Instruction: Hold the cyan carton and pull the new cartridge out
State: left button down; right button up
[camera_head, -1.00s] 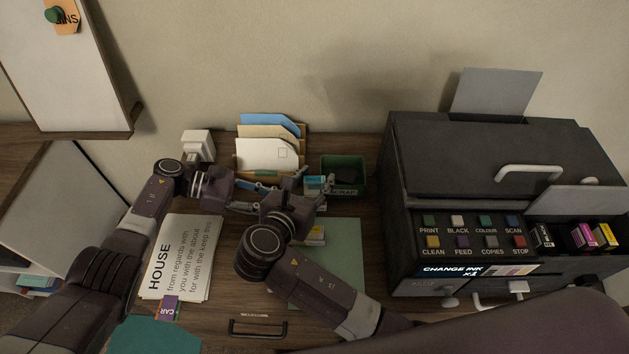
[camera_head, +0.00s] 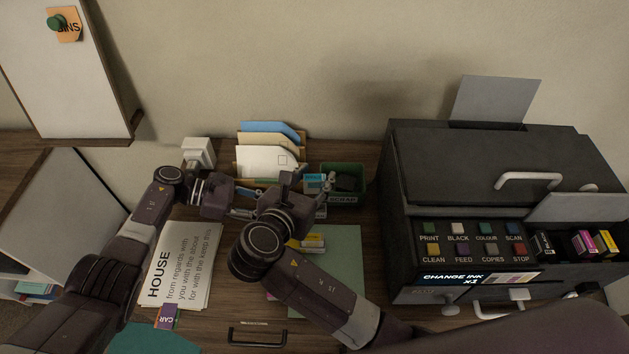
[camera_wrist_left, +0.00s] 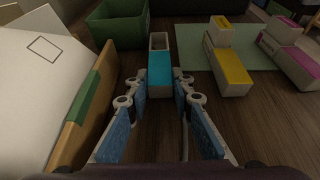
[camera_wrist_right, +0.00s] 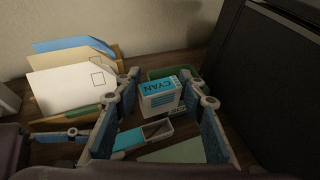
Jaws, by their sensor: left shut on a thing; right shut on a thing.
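My left gripper (camera_wrist_left: 160,83) is shut on the cyan carton (camera_wrist_left: 160,66), low over the desk. Its far end is open in the left wrist view. In the right wrist view the same carton (camera_wrist_right: 130,138) lies below, its open end looking empty. My right gripper (camera_wrist_right: 160,86) is shut on a white and cyan cartridge (camera_wrist_right: 158,98) with CYAN on its label. The cartridge is clear of the carton, above and beyond its open end. In the head view the cartridge (camera_head: 314,181) shows between the right fingertips, while the right hand hides most of the carton.
A green scrap bin (camera_head: 343,199) stands just behind the cartridge. A letter holder with envelopes (camera_head: 266,157) is close to the left gripper. Yellow (camera_wrist_left: 232,72) and magenta (camera_wrist_left: 293,62) cartons lie by the green mat (camera_head: 345,270). The printer (camera_head: 480,165) fills the right side.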

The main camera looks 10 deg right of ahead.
pick_arm(q)
jog(key=c, duration=1.6)
grip_release()
jog(key=v, duration=1.2)
jog(key=shift+d, duration=0.1)
